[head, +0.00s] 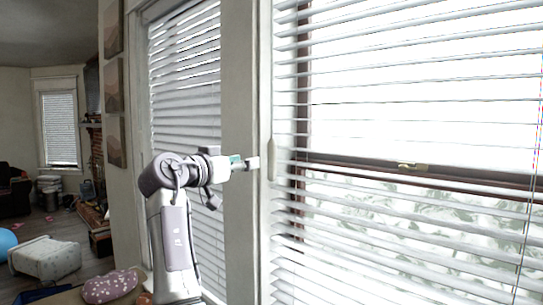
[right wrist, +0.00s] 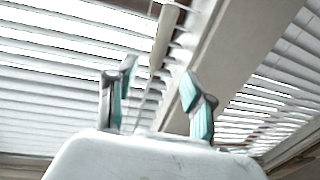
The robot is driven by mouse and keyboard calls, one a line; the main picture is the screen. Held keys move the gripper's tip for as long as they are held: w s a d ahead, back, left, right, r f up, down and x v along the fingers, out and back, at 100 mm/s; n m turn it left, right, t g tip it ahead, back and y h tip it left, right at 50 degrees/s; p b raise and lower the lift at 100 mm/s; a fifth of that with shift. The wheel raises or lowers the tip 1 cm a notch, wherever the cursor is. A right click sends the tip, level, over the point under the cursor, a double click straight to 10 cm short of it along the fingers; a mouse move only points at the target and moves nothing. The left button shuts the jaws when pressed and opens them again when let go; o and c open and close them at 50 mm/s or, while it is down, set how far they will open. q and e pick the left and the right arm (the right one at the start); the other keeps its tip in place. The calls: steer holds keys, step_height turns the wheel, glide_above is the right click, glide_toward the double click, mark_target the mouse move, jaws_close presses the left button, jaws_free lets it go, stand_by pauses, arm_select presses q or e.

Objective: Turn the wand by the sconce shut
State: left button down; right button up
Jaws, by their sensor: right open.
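The white blind wand (head: 271,158) hangs upright at the left edge of the large right-hand blind (head: 400,215), beside the window post. My right gripper (head: 251,163) is just left of the wand in the head view, pointing right toward it. In the right wrist view the gripper (right wrist: 158,80) is open, its teal-padded fingers apart. The pale wand (right wrist: 163,36) shows ahead, in line with the gap between them. I cannot tell whether a finger touches it. No sconce can be made out. My left gripper is not in view.
A pale window post (head: 242,90) stands between the right blind and a narrower left blind (head: 186,90). Framed pictures (head: 115,85) hang on the wall to the left. A patterned cushion (head: 109,287) and a light ottoman (head: 48,257) are low at left.

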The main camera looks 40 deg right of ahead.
mark_target(269, 157)
steer(key=p+x, duration=0.5)
steer(key=x, duration=0.6)
steer(key=shift+d+r, duration=0.1)
steer(key=shift+d, duration=0.05)
steer(key=shift+w+d, duration=0.1)
steer(key=shift+d, duration=0.35)
jaws_close()
